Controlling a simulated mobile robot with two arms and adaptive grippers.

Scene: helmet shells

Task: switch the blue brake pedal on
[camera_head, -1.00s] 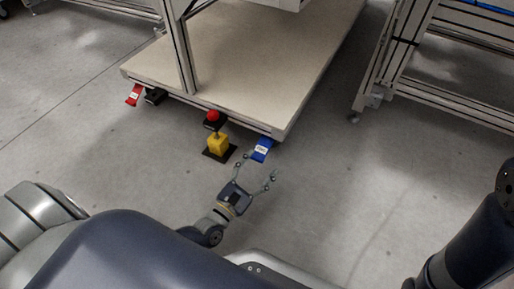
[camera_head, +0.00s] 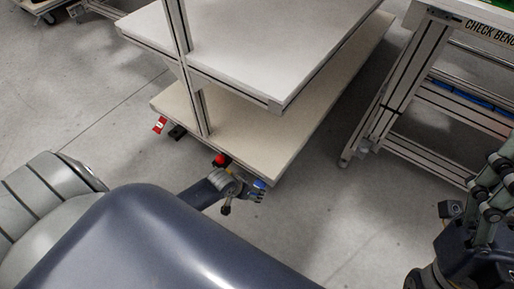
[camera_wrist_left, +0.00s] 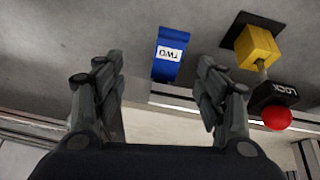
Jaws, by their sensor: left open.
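The blue brake pedal (camera_head: 260,184), with a white label, sits low at the front edge of the cart. In the left wrist view the blue pedal (camera_wrist_left: 170,52) appears upside down, its label reading "TWO". My left gripper (camera_head: 254,196) is right by the pedal in the head view and partly covers the area around it. In the left wrist view my left gripper (camera_wrist_left: 161,78) is open and empty, with the pedal showing between and beyond the fingertips; contact cannot be told. My right gripper (camera_head: 492,180) is at the right edge, its jaw state unclear.
A red button (camera_head: 221,159) on a yellow post (camera_wrist_left: 258,46), with a "LOCK" plate, stands close beside the blue pedal. A red pedal (camera_head: 159,125) is at the cart's left corner. The cart's lower shelf (camera_head: 262,150) overhangs here. A check bench (camera_head: 440,95) stands right; floor between is clear.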

